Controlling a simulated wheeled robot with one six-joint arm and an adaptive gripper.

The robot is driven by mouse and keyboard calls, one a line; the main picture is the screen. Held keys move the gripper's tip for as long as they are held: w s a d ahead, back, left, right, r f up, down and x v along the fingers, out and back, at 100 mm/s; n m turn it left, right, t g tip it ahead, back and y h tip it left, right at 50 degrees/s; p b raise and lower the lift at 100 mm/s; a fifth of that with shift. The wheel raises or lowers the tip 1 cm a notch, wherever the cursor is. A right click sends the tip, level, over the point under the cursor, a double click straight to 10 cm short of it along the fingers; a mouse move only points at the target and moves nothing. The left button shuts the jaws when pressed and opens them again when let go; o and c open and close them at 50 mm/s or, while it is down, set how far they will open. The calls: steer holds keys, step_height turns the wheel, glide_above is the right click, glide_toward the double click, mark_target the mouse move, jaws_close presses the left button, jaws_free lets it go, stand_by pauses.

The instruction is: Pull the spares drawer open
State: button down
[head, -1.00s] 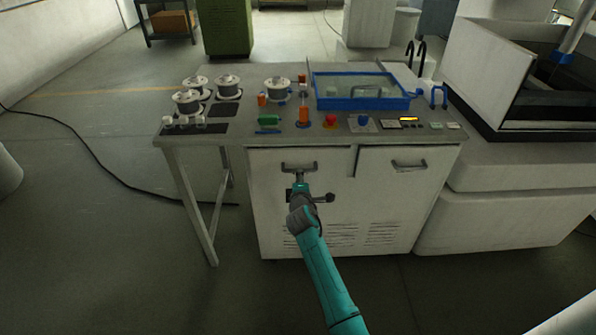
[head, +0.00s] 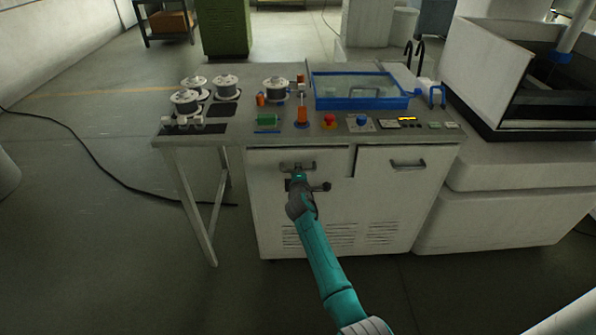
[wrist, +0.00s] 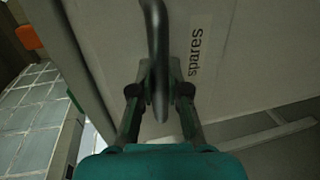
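The spares drawer (head: 265,168) is the left front of the white cabinet under the bench. Its face carries a "spares" label (wrist: 195,50) in the wrist view. Its dark bar handle (head: 285,166) also shows in the wrist view (wrist: 157,45), running between my fingers. My gripper (head: 298,176) is at this handle. In the wrist view my gripper (wrist: 159,70) has one finger on each side of the bar, closed in close against it. The exact contact is dim. I see no clear gap that shows the drawer pulled out.
A second drawer with its own handle (head: 408,164) is to the right. The benchtop holds wire spools (head: 227,87), a blue-framed tray (head: 318,103) and a red button (head: 329,120). A bench leg (head: 190,205) stands left. The floor in front of the cabinet looks clear.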

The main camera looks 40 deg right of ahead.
stand_by(0.3)
steer(key=f+v, duration=0.2)
steer(key=v, duration=0.8)
steer(key=f+v, duration=0.2)
steer(key=v, duration=0.9)
steer(key=shift+s+a, duration=0.35)
steer(key=shift+s, duration=0.2)
steer(key=shift+f, duration=0.15)
steer(key=c, duration=1.1)
jaws_free()
steer(key=shift+c, duration=0.2)
steer(key=v, duration=1.2)
